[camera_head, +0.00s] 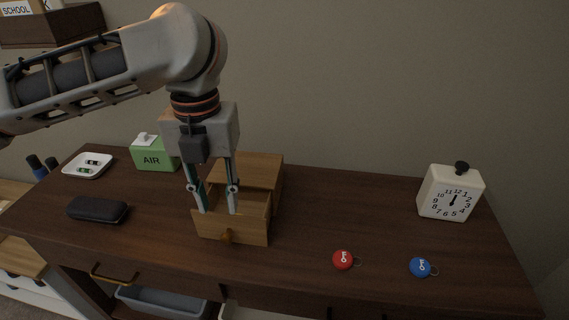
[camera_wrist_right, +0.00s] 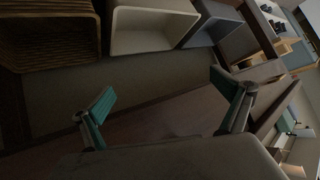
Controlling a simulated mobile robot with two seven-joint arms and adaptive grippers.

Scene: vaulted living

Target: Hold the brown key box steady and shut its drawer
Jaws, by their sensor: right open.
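The brown key box (camera_head: 258,172) stands on the dark wooden desk. Its drawer (camera_head: 248,232) is pulled out toward the front, with a round knob (camera_head: 227,236) on its face. My left gripper (camera_head: 219,209) points down over the open drawer, fingers apart. Its fingertips are at or inside the drawer behind the front panel; I cannot tell whether they touch it. Nothing shows between them. The drawer's inside is partly hidden by the fingers. My right gripper (camera_wrist_right: 165,105) is open and empty in the right wrist view, away from the box; it is not in the head view.
A red key tag (camera_head: 343,260) and a blue key tag (camera_head: 420,267) lie right of the drawer. A white clock (camera_head: 450,193) stands at the right. A green AIR box (camera_head: 155,156), a white dish (camera_head: 88,172) and a dark case (camera_head: 97,209) are at the left.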

